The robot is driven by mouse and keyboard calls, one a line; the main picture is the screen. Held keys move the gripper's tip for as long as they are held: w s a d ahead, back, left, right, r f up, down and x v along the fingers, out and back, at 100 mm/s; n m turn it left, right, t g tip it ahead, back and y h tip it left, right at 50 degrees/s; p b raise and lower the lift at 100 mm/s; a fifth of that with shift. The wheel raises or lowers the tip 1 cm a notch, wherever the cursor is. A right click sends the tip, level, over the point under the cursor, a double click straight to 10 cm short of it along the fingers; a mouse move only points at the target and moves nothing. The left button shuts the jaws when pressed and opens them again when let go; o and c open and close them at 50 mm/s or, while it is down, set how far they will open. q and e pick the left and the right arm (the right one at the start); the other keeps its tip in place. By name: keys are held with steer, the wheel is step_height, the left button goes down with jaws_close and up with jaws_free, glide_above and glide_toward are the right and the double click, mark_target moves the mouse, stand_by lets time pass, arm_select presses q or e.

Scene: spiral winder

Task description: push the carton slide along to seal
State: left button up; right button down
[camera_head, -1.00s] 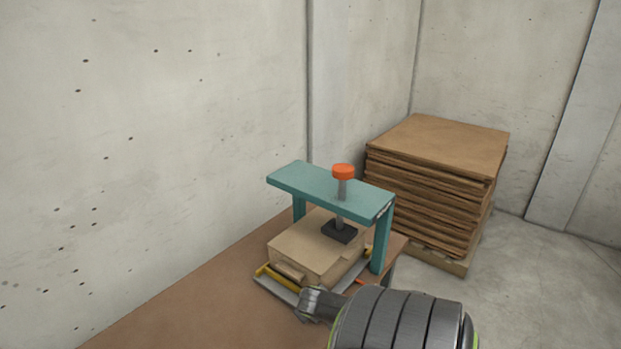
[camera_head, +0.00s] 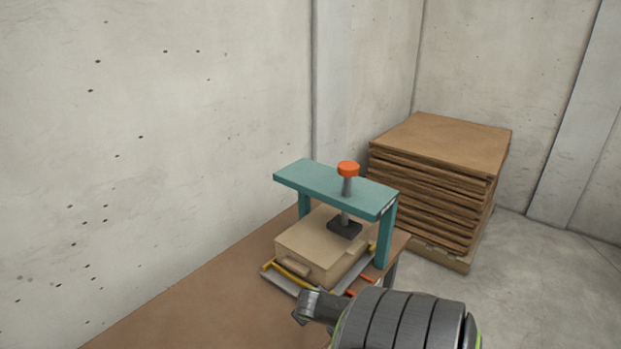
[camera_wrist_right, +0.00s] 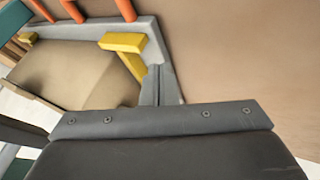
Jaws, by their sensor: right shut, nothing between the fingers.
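The tan carton (camera_head: 318,250) sits on a grey slide plate (camera_head: 280,281) with yellow holders, below a teal press frame (camera_head: 335,188). The press's dark pad (camera_head: 344,229) is over the carton top; I cannot tell whether they touch. My right gripper (camera_head: 302,312) is shut and empty, in front of the slide's near edge. In the right wrist view, the shut fingers (camera_wrist_right: 155,82) overlap the grey plate (camera_wrist_right: 165,55) beside a yellow holder (camera_wrist_right: 124,45); contact is unclear. The carton (camera_wrist_right: 75,70) is left of them. My left gripper is out of view.
An orange knob (camera_head: 348,168) tops the press rod. Orange bars (camera_head: 362,284) lie beside the slide. The brown tabletop (camera_head: 200,310) is clear to the left. A stack of brown sheets (camera_head: 440,185) stands behind right, and a concrete wall is behind the table.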

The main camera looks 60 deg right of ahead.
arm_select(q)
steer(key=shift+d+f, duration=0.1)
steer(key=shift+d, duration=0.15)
arm_select(e)
steer(key=v, duration=0.6)
steer(key=shift+a+r, duration=0.3)
steer(key=shift+a, duration=0.05)
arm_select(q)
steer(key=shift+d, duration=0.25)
